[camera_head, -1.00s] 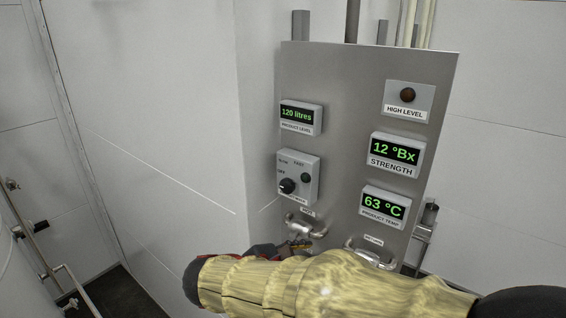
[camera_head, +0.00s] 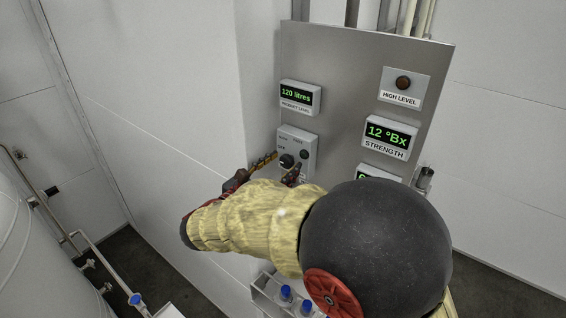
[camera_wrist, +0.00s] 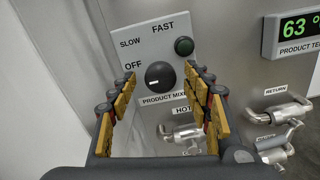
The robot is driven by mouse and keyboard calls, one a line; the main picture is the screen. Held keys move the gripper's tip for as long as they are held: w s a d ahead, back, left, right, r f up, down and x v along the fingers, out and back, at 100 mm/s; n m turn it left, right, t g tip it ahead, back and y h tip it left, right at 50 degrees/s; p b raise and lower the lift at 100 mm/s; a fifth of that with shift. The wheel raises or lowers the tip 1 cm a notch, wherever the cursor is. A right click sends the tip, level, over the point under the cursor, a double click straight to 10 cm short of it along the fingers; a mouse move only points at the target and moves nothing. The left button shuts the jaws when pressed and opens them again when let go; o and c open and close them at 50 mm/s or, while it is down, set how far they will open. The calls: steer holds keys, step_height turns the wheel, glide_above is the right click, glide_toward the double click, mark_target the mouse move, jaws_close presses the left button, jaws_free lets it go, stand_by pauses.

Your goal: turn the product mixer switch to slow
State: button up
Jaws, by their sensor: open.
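The product mixer switch is a round black knob (camera_wrist: 159,75) on a grey switch box (camera_wrist: 160,45) marked OFF, SLOW and FAST. A white mark on the knob points left, toward the OFF side. The knob also shows in the head view (camera_head: 287,160). My gripper (camera_wrist: 160,88) is open, with one finger to the left and one to the right of the knob in the wrist view. The fingers appear not to touch it. In the head view my gripper (camera_head: 277,166) is at the box, and my arm hides part of the panel below.
A dark green lamp (camera_wrist: 184,45) sits right of the knob. Below are the hot valve (camera_wrist: 182,132) and the return valve (camera_wrist: 288,114). The strength display (camera_head: 388,137) and product level display (camera_head: 300,98) share the panel. A white wall stands close on the left.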

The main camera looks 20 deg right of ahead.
steer(key=shift+w+d, duration=0.25)
steer(key=shift+d, duration=0.05)
steer(key=shift+c, duration=0.3)
steer(key=c, duration=1.1)
